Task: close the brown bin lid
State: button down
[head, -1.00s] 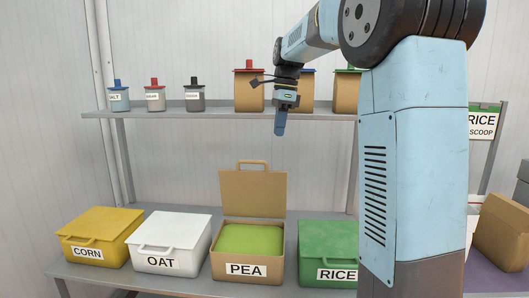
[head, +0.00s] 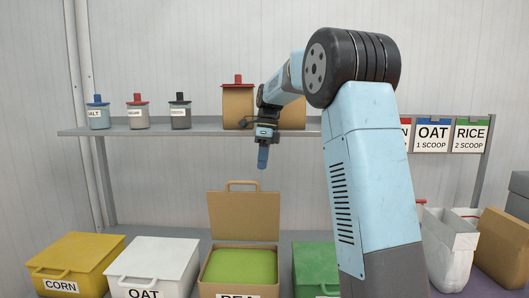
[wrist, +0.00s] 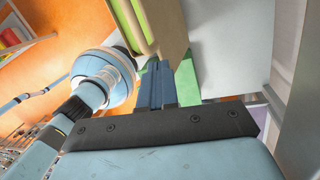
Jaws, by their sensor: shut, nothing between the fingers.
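The brown bin (head: 212,289) labelled PEA stands on the lower shelf, full of green contents. Its brown lid (head: 243,216) stands upright at the back, open, with a handle on its top edge. My gripper (head: 262,160) is shut and empty, pointing down above and a little right of the raised lid, apart from it in the head view. In the wrist view my shut fingers (wrist: 155,85) show beside a tan surface with a green strip, which seems to be the brown bin.
A yellow CORN bin (head: 75,256) and a white OAT bin (head: 155,262) stand closed to the left. A green RICE bin (head: 315,262) is to the right, partly behind my arm. The upper shelf (head: 190,130) holds small jars and brown canisters.

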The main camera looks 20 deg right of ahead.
aim_at(259, 191)
jog(key=x, duration=0.4)
jog(key=shift+f, duration=0.1)
jog(key=shift+s, duration=0.1)
dwell(0.3)
